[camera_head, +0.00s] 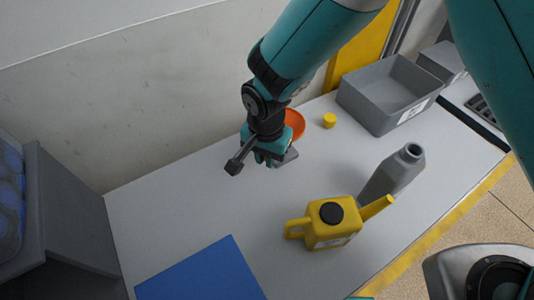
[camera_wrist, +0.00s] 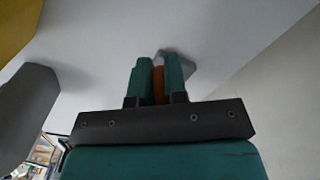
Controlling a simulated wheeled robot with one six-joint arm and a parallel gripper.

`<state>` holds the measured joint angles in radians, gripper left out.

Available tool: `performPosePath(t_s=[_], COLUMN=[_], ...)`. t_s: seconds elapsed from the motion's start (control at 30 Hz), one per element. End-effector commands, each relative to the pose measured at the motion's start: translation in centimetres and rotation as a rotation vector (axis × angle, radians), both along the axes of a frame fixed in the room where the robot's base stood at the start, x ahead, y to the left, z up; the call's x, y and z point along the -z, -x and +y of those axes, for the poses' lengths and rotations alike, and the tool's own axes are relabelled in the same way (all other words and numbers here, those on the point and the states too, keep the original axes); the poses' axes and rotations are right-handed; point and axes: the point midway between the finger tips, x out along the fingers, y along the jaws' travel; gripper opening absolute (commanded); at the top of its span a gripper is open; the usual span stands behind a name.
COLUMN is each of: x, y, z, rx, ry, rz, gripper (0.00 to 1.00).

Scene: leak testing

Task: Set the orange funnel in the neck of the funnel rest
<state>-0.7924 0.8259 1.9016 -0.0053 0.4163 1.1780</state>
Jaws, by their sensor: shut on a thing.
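The orange funnel (camera_head: 296,122) shows as a wide orange rim behind my gripper (camera_head: 272,160) in the head view. In the wrist view, my gripper (camera_wrist: 159,82) is shut on an orange part of the funnel (camera_wrist: 158,86), between its two teal fingers. My wrist and fingers hide much of the funnel. A flat grey piece (camera_head: 289,157) shows just beside my fingers, and a grey shape (camera_wrist: 182,62) lies beyond the fingertips in the wrist view. It may be the funnel rest; its neck cannot be made out.
A grey bottle (camera_head: 393,175) with an open neck and a yellow jug (camera_head: 328,225) with a black cap stand at the right. A yellow cap (camera_head: 329,120) and a grey bin (camera_head: 386,97) are farther back. A blue mat (camera_head: 202,275) lies in front. The table's left is clear.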

Motion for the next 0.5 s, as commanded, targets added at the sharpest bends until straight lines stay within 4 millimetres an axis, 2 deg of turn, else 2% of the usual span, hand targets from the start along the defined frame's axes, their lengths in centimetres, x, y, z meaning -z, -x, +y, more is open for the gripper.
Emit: performPosePath(t_s=[0.5], x=[1.4], y=[0.0], z=[0.0], rx=[0.0], ry=[0.0], rz=[0.0], gripper=[0.0])
